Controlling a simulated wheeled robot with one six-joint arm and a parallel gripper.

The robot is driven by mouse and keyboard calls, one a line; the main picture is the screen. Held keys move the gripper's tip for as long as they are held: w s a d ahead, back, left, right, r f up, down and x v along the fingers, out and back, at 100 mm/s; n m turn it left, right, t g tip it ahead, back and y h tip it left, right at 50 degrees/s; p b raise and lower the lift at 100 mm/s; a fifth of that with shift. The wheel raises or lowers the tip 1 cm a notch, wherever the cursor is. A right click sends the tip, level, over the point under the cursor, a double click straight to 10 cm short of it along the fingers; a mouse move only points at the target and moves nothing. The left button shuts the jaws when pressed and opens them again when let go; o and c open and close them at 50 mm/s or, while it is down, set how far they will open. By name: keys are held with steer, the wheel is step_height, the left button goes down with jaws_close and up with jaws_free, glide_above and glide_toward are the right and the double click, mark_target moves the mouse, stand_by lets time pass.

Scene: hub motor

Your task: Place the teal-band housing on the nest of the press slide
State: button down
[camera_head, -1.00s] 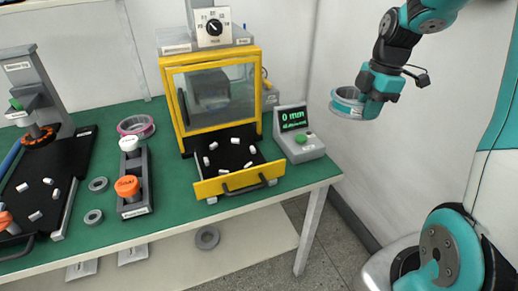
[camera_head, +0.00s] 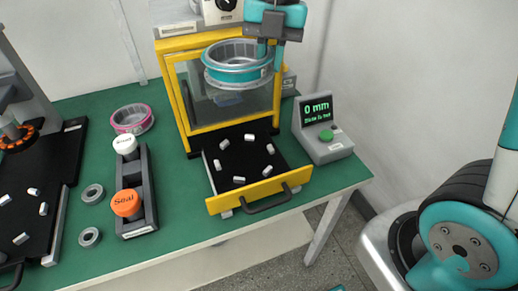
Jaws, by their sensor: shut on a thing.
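The teal-band housing (camera_head: 236,74) is a ring with grey rims and a teal band. My gripper (camera_head: 264,50) is shut on its right rim and holds it level in the air, in front of the press window. The press slide (camera_head: 250,168) is a black drawer pulled out from the yellow-framed press (camera_head: 183,110), with a yellow front (camera_head: 259,190) and a dark handle. Several white pegs stand in a ring on the slide, forming the nest (camera_head: 246,162). The nest is empty. The housing hides part of the press window.
A display box (camera_head: 322,130) with a green button stands right of the slide and reads 0 mm. A pink-band ring (camera_head: 131,118), a rack with white and orange seal tools (camera_head: 133,185) and two grey rings (camera_head: 92,194) lie left.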

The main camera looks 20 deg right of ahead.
mark_target(265, 162)
step_height(265, 162, down, 24)
stand_by(0.4)
steer(key=c, duration=1.1)
jaws_free()
steer(key=shift+f, duration=0.1)
step_height(265, 162, up, 11)
steer(key=d, duration=0.1)
steer(key=s+a+r+m+y, duration=0.1)
steer(key=s+r+m, duration=0.2)
steer(key=s+m, duration=0.3)
steer(key=s+a+r+m+y, duration=0.1)
steer(key=s+r+m, duration=0.3)
steer(key=m, duration=0.5)
steer(key=s+a+r+m, duration=0.3)
steer(key=s+r+m, duration=0.1)
steer(key=s+m, duration=0.4)
steer(key=shift+s+a+t+y, duration=0.25)
steer(key=shift+s+t+y, duration=0.05)
steer(key=shift+t+y, duration=0.1)
